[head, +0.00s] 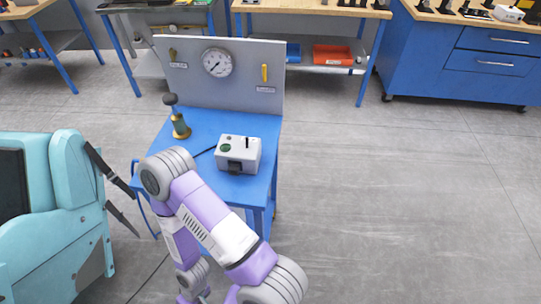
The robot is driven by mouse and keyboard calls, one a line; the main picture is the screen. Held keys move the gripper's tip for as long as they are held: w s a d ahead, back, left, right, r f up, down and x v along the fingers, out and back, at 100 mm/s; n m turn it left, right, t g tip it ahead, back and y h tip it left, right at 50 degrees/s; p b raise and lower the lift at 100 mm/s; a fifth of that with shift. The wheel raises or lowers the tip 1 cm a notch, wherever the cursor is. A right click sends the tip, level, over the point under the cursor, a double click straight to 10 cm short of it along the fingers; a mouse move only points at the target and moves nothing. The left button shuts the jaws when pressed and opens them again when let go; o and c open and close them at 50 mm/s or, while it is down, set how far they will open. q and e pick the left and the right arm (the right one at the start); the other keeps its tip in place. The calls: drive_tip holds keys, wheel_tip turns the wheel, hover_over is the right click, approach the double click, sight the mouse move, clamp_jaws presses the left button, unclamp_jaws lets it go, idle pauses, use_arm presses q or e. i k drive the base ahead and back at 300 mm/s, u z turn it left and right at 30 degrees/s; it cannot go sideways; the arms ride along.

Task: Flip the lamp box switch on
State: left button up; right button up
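The lamp box (251,157) is a small pale grey box on the blue workbench (205,121). A green round part and a small black upright lever (248,141) show on its top. A dark part (235,167) shows at its front. I cannot tell the switch position. Neither gripper can be made out; the hand end of this arm is hidden or outside the picture.
A grey panel (235,97) with a gauge (217,63) and a yellow handle (264,73) stands behind the box. A brass and green device (180,125) stands left of it. A teal body (65,245) with black bars fills the left. Floor is clear right.

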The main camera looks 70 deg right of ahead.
sight(229, 147)
drive_tip(key=z, duration=0.4)
drive_tip(key=k, duration=0.15)
drive_tip(key=z, duration=1.5)
drive_tip(key=k, duration=0.5)
drive_tip(key=u, duration=0.7)
drive_tip(key=i, duration=0.55)
drive_tip(key=z, duration=0.7)
